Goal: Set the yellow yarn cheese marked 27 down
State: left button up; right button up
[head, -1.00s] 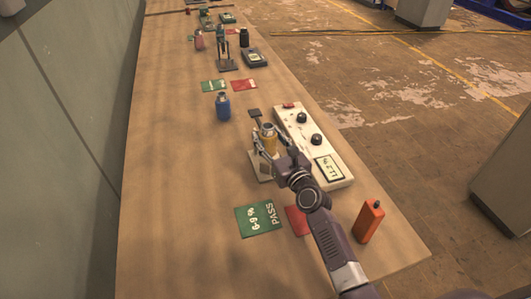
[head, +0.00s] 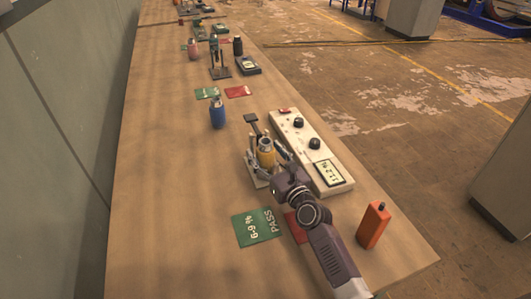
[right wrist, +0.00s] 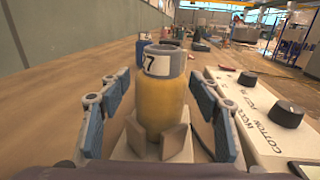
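The yellow yarn cheese (head: 266,157) stands upright on a small pale stand (head: 252,177) beside the white meter. In the right wrist view the cheese (right wrist: 161,100) has a white label showing a 7; the rest of the number is turned out of sight. My right gripper (head: 267,155) is around the cheese. In the right wrist view its blue-padded fingers (right wrist: 160,118) are spread, with a gap on each side of the cheese. Two pale wedge blocks (right wrist: 158,140) cover the cheese's lower front. My left gripper is not in view.
The white meter (head: 300,145) with black knobs and a display lies close on the right. A green PASS card (head: 257,227), a partly covered red card (head: 295,228) and an orange device (head: 373,225) are nearer. A blue bottle-like object (head: 217,113) stands behind. The left tabletop is clear.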

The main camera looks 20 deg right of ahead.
jog(key=shift+s+r, duration=0.1)
jog(key=shift+r, duration=0.05)
jog(key=s, duration=0.4)
jog(key=s+d, duration=0.1)
jog(key=s, duration=0.2)
jog(key=s+d, duration=0.1)
jog(key=s, duration=0.3)
jog(key=shift+s, duration=0.35)
